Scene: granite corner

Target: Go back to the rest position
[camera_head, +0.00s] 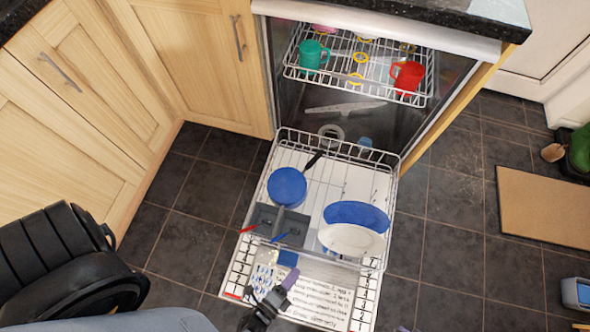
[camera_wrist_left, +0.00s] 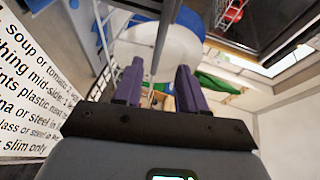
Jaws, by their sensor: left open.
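My left gripper (camera_head: 270,294) is over the near edge of the open dishwasher door. Its purple fingers (camera_wrist_left: 158,86) stand apart in the left wrist view, and I see nothing held between them. The dishwasher's lower rack (camera_head: 382,155) is pulled out, with a blue pan (camera_head: 287,187), a blue plate (camera_head: 357,213) and a white plate (camera_head: 350,240) in it. A small purple bit at the bottom edge of the head view may be a tip of my right gripper; the rest of it is out of sight.
The upper rack (camera_head: 318,77) holds a green mug (camera_head: 311,55) and a red mug (camera_head: 407,76). The door (camera_head: 320,298) lies open with printed text on it. Wooden cupboards (camera_head: 90,110) stand at left.

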